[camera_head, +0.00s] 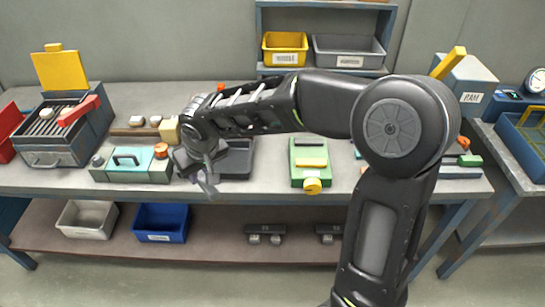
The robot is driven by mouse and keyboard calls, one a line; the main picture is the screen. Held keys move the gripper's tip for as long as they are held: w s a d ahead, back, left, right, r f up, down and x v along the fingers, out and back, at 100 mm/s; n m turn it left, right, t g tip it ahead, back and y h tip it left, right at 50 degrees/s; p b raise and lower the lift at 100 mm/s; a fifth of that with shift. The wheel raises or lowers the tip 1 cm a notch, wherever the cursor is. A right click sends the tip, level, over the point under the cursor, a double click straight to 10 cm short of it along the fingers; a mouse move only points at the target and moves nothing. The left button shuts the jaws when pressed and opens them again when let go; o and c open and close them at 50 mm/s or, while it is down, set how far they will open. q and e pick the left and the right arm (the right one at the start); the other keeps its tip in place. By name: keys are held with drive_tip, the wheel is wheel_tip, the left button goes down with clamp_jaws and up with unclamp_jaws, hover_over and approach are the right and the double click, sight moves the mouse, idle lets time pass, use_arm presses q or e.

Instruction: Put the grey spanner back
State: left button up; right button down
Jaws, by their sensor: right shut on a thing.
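My right gripper (203,172) is over the front part of the workbench, just left of a dark tray (238,160). It is shut on a small grey piece that looks like the grey spanner (208,188), which points down near the bench's front edge. The gripper and wrist hide most of the spanner, and I cannot tell whether it touches the bench. The dark tray is partly hidden behind my right arm. My left gripper is not in view.
On the bench (340,176), a teal-topped box (130,161) stands left of the gripper and a green device (309,160) to its right. A grey toaster-like machine (62,130) stands far left. Blue (161,222) and white (87,218) bins sit on the lower shelf.

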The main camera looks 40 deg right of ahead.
drive_tip(key=w+d+f+m+h+b, duration=0.1)
drive_tip(key=w+d+f+m, duration=0.1)
drive_tip(key=d, duration=0.7)
drive_tip(key=w+d+f+m+h, duration=0.1)
drive_tip(key=w+d+f+m, duration=0.2)
drive_tip(key=d, duration=0.6)
drive_tip(key=w+d+f+m+h+b, duration=0.1)
drive_tip(key=w+d+f+m, duration=0.1)
drive_tip(key=d, duration=0.7)
drive_tip(key=shift+w+f+b, duration=0.25)
drive_tip(key=shift+w+b, duration=0.1)
drive_tip(key=shift+w, duration=0.25)
drive_tip(key=shift+d, duration=0.1)
drive_tip(key=shift+f+p, duration=0.6)
drive_tip(key=shift+f, duration=2.5)
drive_tip(key=shift+f, duration=0.1)
wheel_tip(320, 180, down, 3)
drive_tip(key=shift+f+p, duration=0.1)
drive_tip(key=shift+p, duration=0.3)
drive_tip(key=shift+f, duration=0.2)
